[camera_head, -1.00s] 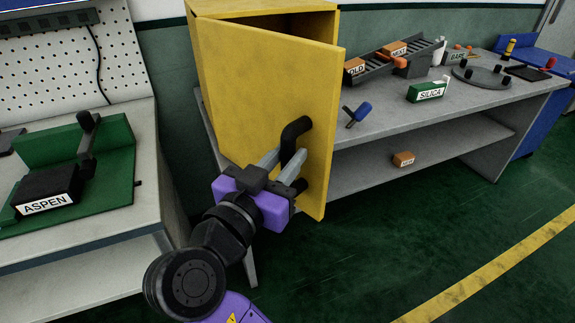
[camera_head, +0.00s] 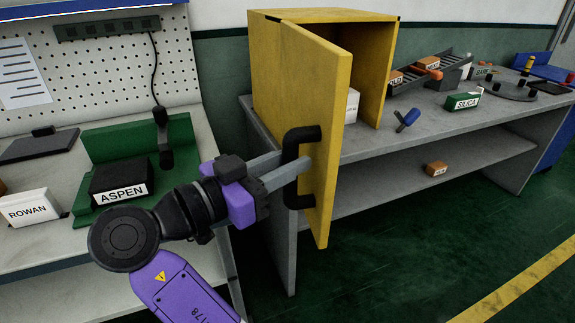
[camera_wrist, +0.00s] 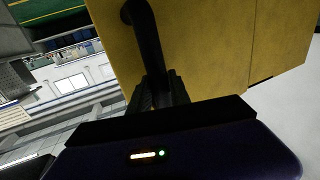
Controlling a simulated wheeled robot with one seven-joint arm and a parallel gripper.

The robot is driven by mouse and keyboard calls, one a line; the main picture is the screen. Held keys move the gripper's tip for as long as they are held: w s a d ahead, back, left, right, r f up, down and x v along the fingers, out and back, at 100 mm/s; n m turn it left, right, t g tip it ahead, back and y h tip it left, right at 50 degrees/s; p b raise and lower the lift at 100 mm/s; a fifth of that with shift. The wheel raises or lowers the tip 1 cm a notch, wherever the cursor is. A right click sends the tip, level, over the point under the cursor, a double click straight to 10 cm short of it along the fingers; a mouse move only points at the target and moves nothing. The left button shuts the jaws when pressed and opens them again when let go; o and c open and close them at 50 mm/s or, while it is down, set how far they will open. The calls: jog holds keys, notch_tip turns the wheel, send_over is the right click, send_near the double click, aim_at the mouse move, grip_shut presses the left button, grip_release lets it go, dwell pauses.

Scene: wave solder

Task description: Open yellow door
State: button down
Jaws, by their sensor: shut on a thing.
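The yellow door (camera_head: 328,120) is the front panel of a yellow cabinet (camera_head: 375,52) standing on the grey bench. It is swung part way open, and a white box (camera_head: 352,106) shows inside. The black bar handle (camera_head: 292,150) is on the door's outer face. My gripper (camera_head: 278,171) is shut on the handle, with its pale fingers around the bar. In the wrist view the handle (camera_wrist: 146,38) runs down between the fingers, and the yellow door (camera_wrist: 205,50) fills the top.
A grey bench (camera_head: 420,128) holds a green SILICA box (camera_head: 463,101), a blue-handled tool (camera_head: 407,120) and a dark rack (camera_head: 428,73). On the left, a workbench carries a black ASPEN box (camera_head: 118,182) and a white ROWAN box (camera_head: 33,208). Green floor lies in front.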

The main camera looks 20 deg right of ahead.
jog(key=shift+w+d+r, duration=0.1)
jog(key=shift+w+d, duration=0.05)
jog(key=shift+d, duration=0.1)
jog(key=c, duration=1.2)
grip_release()
jog(key=shift+a, duration=0.1)
jog(key=v, duration=0.7)
jog(key=shift+a, duration=0.35)
